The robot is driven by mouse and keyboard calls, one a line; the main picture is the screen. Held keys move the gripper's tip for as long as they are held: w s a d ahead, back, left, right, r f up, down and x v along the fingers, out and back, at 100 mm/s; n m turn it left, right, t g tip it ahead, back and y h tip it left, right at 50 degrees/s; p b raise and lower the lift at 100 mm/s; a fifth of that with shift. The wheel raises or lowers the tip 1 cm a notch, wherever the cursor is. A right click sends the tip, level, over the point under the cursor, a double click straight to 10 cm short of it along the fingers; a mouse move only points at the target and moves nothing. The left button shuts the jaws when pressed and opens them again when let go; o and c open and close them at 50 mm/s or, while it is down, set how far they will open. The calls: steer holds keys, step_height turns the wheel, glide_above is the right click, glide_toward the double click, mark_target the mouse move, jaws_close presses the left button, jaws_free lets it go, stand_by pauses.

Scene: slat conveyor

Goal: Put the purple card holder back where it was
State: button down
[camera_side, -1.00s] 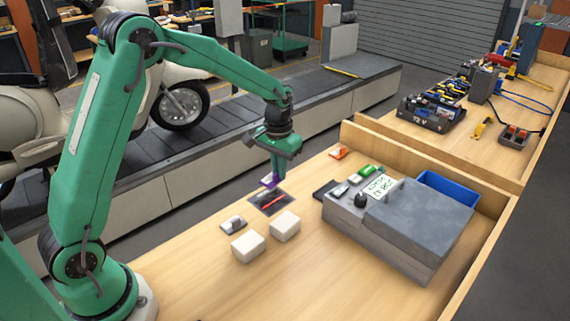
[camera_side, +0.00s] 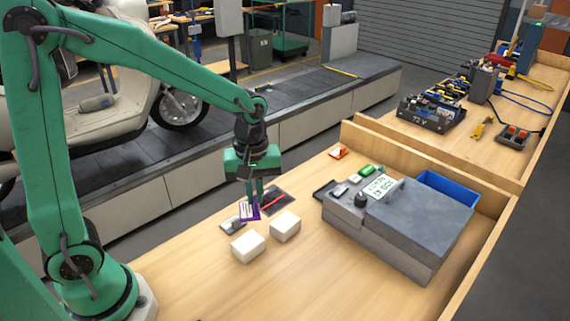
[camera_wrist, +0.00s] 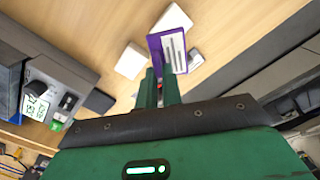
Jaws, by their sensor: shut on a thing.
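The purple card holder (camera_side: 250,210) shows a white face with dark stripes. My gripper (camera_side: 254,198) is shut on it and holds it low over the wooden bench, left of the dark mat (camera_side: 279,199) with a red item (camera_side: 272,203) on it. In the wrist view the card holder (camera_wrist: 170,52) sits tilted at the tips of my gripper (camera_wrist: 160,82). Whether its lower edge touches the bench or the small grey-white item beside it is hard to tell.
Two white blocks (camera_side: 248,246) (camera_side: 285,226) stand close in front. A small grey-white item (camera_side: 232,225) lies just left of the card holder. A grey machine (camera_side: 415,222) with a display stands to the right. The bench's front part is clear.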

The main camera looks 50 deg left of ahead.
steer(key=s+d+n, duration=0.1)
steer(key=s+n, duration=0.5)
steer(key=s, duration=0.4)
steer(key=shift+s+d+f+n, duration=0.2)
steer(key=shift+d+n, duration=0.2)
steer(key=w+a+f, duration=0.1)
steer(key=a+f, duration=0.1)
steer(key=a, duration=0.1)
steer(key=w+a+f, duration=0.1)
steer(key=a+f, duration=0.1)
steer(key=a, duration=0.2)
steer(key=w+a+f, duration=0.2)
steer(key=a+f, duration=0.1)
steer(key=a, duration=0.1)
steer(key=shift+f, duration=0.1)
steer(key=shift+f, duration=1.9)
steer(key=shift+f, duration=0.1)
